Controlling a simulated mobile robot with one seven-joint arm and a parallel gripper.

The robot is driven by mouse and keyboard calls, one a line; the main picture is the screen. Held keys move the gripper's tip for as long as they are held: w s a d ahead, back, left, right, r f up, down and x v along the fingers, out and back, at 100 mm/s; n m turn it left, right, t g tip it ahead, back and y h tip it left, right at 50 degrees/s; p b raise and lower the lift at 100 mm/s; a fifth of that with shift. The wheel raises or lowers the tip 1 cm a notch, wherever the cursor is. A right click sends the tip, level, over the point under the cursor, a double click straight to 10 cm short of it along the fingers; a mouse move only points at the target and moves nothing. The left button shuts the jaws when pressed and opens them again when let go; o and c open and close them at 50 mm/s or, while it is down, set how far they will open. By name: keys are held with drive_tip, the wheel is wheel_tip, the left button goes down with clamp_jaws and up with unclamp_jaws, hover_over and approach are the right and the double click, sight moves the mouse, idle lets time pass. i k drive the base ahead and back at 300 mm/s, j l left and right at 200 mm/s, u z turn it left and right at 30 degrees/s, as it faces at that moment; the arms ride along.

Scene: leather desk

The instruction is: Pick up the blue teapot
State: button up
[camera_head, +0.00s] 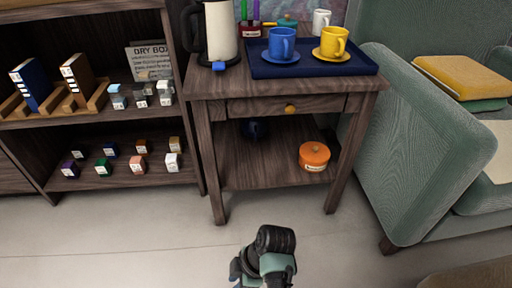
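A dark blue rounded object (255,129), which looks like the blue teapot, sits in shadow on the lower shelf of the wooden side table (262,170). It is toward the back and left, under the drawer. Its spout and handle are too dark and small to make out. Part of my arm, black and green, shows at the bottom centre, in front of the table and apart from it. No gripper fingers can be made out.
An orange lidded pot (314,156) sits right of it on the shelf. Table legs (217,193) frame the opening. A blue tray (310,68) with a blue cup (282,43) and yellow cup (334,41) lies on top. A green armchair (420,150) stands right; a bookshelf (110,120) left. Floor in front is clear.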

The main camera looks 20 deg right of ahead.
sight(255, 128)
drive_tip(key=i+l, duration=0.5)
drive_tip(key=l, duration=0.15)
drive_tip(key=i+l, duration=0.45)
drive_tip(key=l, duration=0.15)
drive_tip(key=i+l, duration=0.5)
drive_tip(key=l, duration=0.15)
